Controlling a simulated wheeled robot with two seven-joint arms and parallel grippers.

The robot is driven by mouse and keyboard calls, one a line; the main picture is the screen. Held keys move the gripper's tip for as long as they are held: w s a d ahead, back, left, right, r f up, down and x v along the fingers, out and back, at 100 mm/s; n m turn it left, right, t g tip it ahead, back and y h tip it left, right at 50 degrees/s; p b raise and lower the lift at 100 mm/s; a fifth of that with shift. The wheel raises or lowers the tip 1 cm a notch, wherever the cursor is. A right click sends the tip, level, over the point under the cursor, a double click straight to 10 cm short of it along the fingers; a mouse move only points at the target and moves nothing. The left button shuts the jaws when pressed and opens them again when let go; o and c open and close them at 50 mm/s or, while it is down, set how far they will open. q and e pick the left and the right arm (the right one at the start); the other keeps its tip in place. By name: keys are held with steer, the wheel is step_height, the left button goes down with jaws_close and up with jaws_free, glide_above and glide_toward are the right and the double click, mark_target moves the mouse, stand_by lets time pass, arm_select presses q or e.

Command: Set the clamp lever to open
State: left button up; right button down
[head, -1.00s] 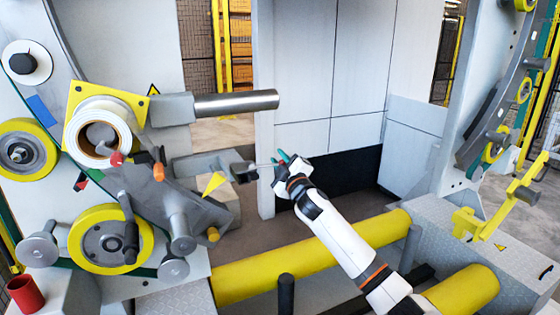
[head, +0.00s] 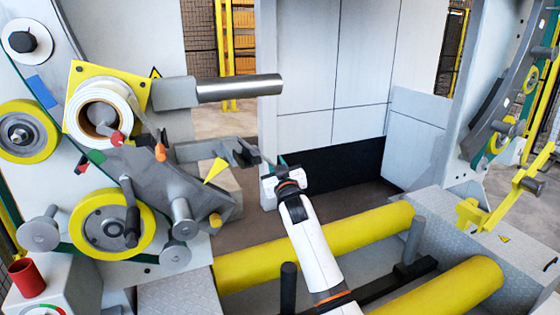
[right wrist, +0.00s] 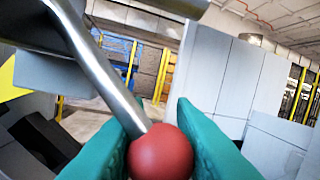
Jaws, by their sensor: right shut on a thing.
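The clamp lever is a bent metal rod (right wrist: 100,70) with a red ball knob (right wrist: 160,153) at its end, seen in the right wrist view. My right gripper (right wrist: 162,140) is shut on the lever's end, with its teal fingers on either side of the rod and knob. In the head view, my right gripper (head: 272,172) is at the right of a dark clamp block (head: 243,152), and the rod slopes down from the block to the fingers. The knob is hidden there. My left gripper is not in view.
A steel bar (head: 240,87) juts out above the clamp. The left machine frame carries yellow-rimmed rollers (head: 112,225) and a white spool (head: 103,112). Long yellow rollers (head: 340,240) lie below my right arm. A pale panel wall (head: 330,60) stands behind.

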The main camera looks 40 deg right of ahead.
steer(key=w+a+f+m+g+p, duration=0.1)
steer(key=a+f+m+g+p, duration=0.1)
steer(key=a+m, duration=0.3)
steer(key=shift+w+f+m+p, duration=0.35)
steer(key=shift+f+m, duration=0.1)
steer(key=shift+m, duration=1.55)
steer(key=shift+a, duration=0.1)
steer(key=c, duration=1.2)
jaws_free()
steer(key=shift+c, duration=0.2)
steer(key=shift+s, duration=0.1)
